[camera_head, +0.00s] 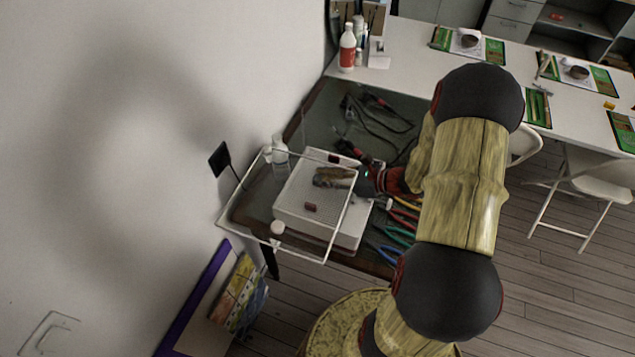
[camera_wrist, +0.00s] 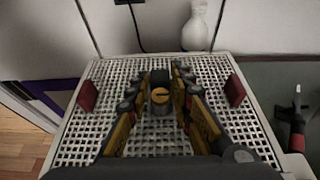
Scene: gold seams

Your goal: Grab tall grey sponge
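My gripper (camera_wrist: 161,82) is over the white perforated board (camera_head: 292,217), with its two yellow and dark fingers reaching forward and standing apart. A small dark grey upright thing with an orange-yellow mark (camera_wrist: 160,96) shows between the fingers near the tips. It may be the grey sponge, but I cannot tell for sure, nor whether the fingers touch it. In the head view the gripper (camera_head: 328,177) hides this spot. The board also fills the lower wrist view (camera_wrist: 80,147).
Two dark red blocks stand on the board, one left (camera_wrist: 87,95) and one right (camera_wrist: 235,90) of the fingers. A white bottle (camera_wrist: 195,27) stands behind the board. Coloured pliers (camera_head: 398,236) and black-and-red cables (camera_head: 372,108) lie nearby. A clear frame (camera_head: 222,222) surrounds the board's left side.

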